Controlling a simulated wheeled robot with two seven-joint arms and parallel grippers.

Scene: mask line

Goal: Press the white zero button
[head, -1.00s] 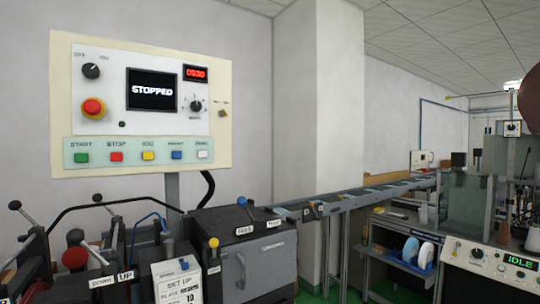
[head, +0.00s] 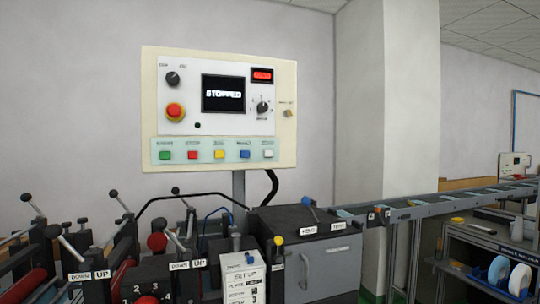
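The control panel (head: 285,120) is a cream board on a grey post, left of the middle in the head view. Its dark screen (head: 223,94) reads "STOPPED". The label above the white button is too blurred to read now. Neither of my grippers is in view, and nothing touches the panel.
Below the panel stand a dark grey cabinet (head: 315,262), a white set-up box (head: 243,278) and several ball-topped levers (head: 157,241). A conveyor rail (head: 440,207) runs to the right past a pale pillar. A shelf with blue and white rolls (head: 497,270) stands at lower right.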

